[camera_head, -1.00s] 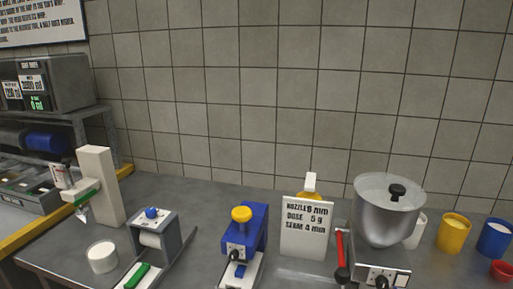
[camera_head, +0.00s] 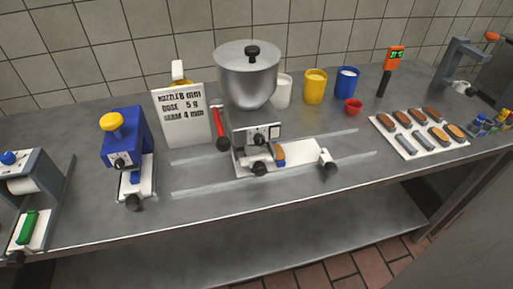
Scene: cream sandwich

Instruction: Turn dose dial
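A cream depositor with a round steel hopper (camera_head: 248,80) stands near the middle of the steel bench. My gripper is not in view.
A blue machine with a yellow knob (camera_head: 112,121) stands left of the card. Yellow (camera_head: 315,88) and blue (camera_head: 346,83) cups, a small red cup (camera_head: 353,106) and a tray of biscuits (camera_head: 451,148) are to the right. The bench's front strip is mostly clear.

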